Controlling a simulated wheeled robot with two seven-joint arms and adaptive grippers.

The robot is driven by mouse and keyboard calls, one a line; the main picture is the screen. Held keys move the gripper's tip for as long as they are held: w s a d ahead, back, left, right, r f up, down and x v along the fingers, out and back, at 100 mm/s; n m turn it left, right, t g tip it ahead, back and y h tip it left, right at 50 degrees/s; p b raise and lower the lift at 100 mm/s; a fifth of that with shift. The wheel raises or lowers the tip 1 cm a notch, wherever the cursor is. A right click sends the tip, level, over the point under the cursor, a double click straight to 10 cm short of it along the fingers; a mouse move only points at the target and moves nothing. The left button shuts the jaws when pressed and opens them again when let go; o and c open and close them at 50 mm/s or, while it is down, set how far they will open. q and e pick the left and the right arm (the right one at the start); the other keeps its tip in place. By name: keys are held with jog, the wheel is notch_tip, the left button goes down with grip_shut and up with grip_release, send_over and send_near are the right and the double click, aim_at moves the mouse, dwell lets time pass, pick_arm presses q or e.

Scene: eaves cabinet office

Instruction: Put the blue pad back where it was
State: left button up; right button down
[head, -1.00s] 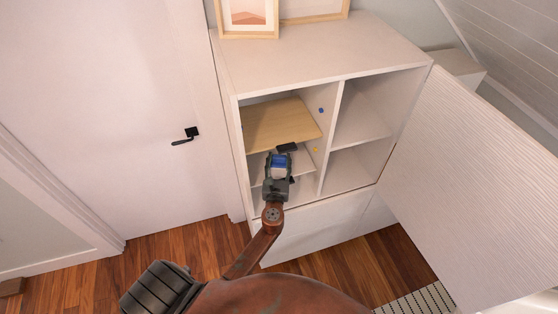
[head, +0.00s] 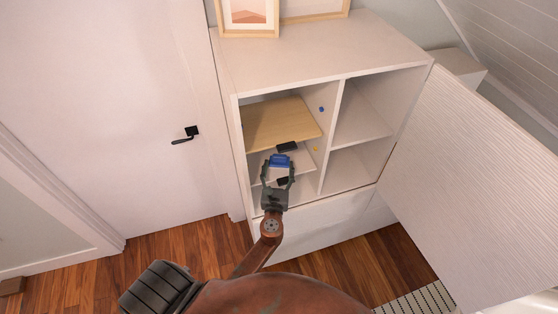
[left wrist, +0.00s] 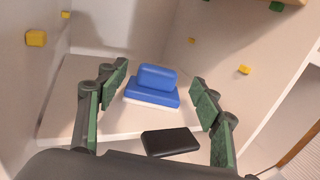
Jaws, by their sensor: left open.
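The blue pad (head: 279,161) lies on the white lower shelf in the cabinet's left column. In the left wrist view a smaller blue block (left wrist: 158,77) sits on a wider blue base (left wrist: 151,95) with a white underside; I cannot tell whether they are one piece. My left gripper (head: 277,172) is open, its fingers apart on either side of the blue pad's near side. In the left wrist view the fingers (left wrist: 160,95) show clear gaps to the blue, with nothing gripped. My right gripper is not in view.
A black pad (left wrist: 170,141) lies nearer me than the blue one; it also shows in the head view (head: 282,181). Another dark thing (head: 287,147) is behind. A wooden shelf (head: 279,124) is above. The open cabinet door (head: 470,185) stands right.

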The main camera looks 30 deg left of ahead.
pick_arm(q)
jog(key=v, duration=0.8)
jog(key=shift+b, duration=0.35)
